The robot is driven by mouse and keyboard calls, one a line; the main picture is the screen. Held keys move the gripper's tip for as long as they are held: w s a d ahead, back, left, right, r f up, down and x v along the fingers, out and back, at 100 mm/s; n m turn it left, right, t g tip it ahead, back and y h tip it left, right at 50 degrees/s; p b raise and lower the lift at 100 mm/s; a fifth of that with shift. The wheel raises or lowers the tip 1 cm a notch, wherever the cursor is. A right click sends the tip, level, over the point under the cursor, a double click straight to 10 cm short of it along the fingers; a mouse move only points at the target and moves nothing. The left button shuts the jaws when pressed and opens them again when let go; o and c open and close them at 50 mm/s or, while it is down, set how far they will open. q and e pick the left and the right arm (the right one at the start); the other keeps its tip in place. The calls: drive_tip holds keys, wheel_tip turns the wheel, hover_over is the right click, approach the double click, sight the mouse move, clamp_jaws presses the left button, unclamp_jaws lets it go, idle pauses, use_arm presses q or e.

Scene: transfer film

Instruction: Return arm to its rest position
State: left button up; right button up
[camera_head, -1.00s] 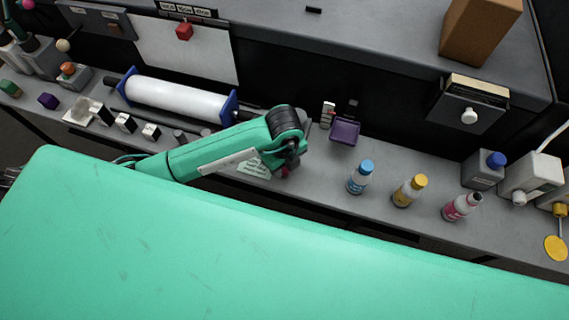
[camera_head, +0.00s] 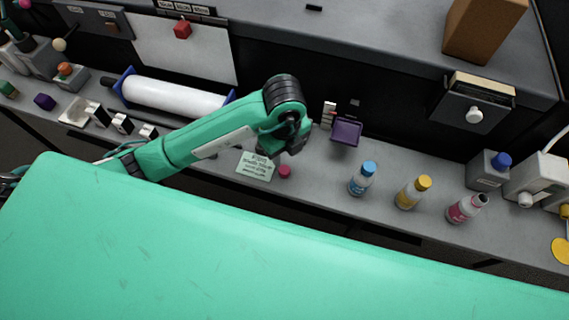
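My green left arm reaches in from the left over the bench (camera_head: 325,180). Its wrist bends down at the black joint, and my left gripper (camera_head: 283,148) is a small dark shape below it. I cannot make out its fingers or anything between them. A pale green note (camera_head: 257,167) with writing and a small pink cap-like piece (camera_head: 285,171) lie on the bench just below the gripper, apart from it in the picture. My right arm and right gripper are not in view.
A white roll (camera_head: 172,96) with blue ends lies behind my forearm. A purple holder (camera_head: 345,133) is right of the gripper. Bottles with blue (camera_head: 362,180), yellow (camera_head: 413,193) and pink (camera_head: 467,208) parts stand farther right. A grey box (camera_head: 472,108) hangs at the back.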

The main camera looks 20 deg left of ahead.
use_arm(q)
wheel_tip(320, 180, up, 4)
drive_tip(key=shift+r, duration=0.1)
idle(0.4)
